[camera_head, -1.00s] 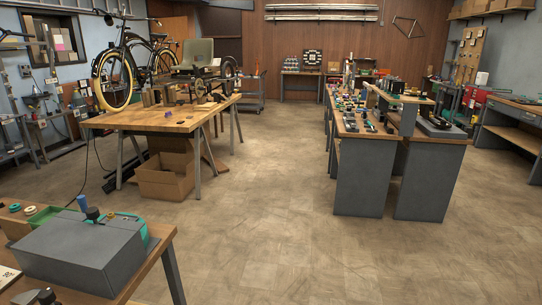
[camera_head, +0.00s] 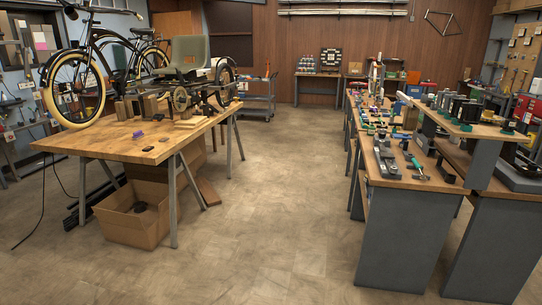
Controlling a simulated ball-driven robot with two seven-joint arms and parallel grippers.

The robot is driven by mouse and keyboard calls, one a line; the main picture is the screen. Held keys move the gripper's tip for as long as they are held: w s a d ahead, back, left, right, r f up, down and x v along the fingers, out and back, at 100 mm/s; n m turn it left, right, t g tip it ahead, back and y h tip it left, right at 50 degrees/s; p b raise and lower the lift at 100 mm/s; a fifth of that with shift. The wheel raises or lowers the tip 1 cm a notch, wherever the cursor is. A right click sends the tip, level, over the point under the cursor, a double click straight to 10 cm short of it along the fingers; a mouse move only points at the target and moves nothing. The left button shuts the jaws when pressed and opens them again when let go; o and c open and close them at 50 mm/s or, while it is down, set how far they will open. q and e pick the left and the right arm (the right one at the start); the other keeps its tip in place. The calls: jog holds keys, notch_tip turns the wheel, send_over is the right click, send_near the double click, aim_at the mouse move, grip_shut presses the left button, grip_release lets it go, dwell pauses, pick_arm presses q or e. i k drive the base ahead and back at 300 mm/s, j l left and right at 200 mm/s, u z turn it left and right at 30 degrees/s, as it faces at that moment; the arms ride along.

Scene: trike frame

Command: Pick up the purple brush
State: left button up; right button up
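A small purple thing (camera_head: 138,134) lies on the wooden workbench (camera_head: 100,146) at the left, near its front part. It may be the purple brush, but it is too small to tell its shape. A small dark item (camera_head: 148,148) lies just in front of it. Neither of my grippers shows in the head view.
A black bicycle (camera_head: 75,85) and a trike frame with a grey-green seat (camera_head: 188,50) stand on the bench. An open cardboard box (camera_head: 132,222) is under it. Crowded benches with grey side panels (camera_head: 408,235) stand at the right. The floor (camera_head: 275,190) between is clear.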

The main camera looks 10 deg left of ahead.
aim_at(137, 134)
jog(key=i+j+u, duration=0.1)
jog(key=i+u, duration=0.3)
jog(key=i+l+u, duration=0.1)
jog(key=i+u, duration=0.25)
jog(key=i+l+u, duration=0.2)
jog(key=i+u, duration=0.2)
jog(key=i, duration=0.15)
jog(key=i+j+u, duration=0.15)
jog(key=i+u, duration=0.2)
jog(key=i, duration=0.15)
jog(key=i+u, duration=0.3)
jog(key=i, duration=0.2)
jog(key=i+j+z, duration=0.45)
jog(key=i+j, duration=0.15)
jog(key=i+j+z, duration=0.25)
jog(key=j, duration=0.2)
jog(key=i+j+z, duration=0.25)
jog(key=j, duration=0.2)
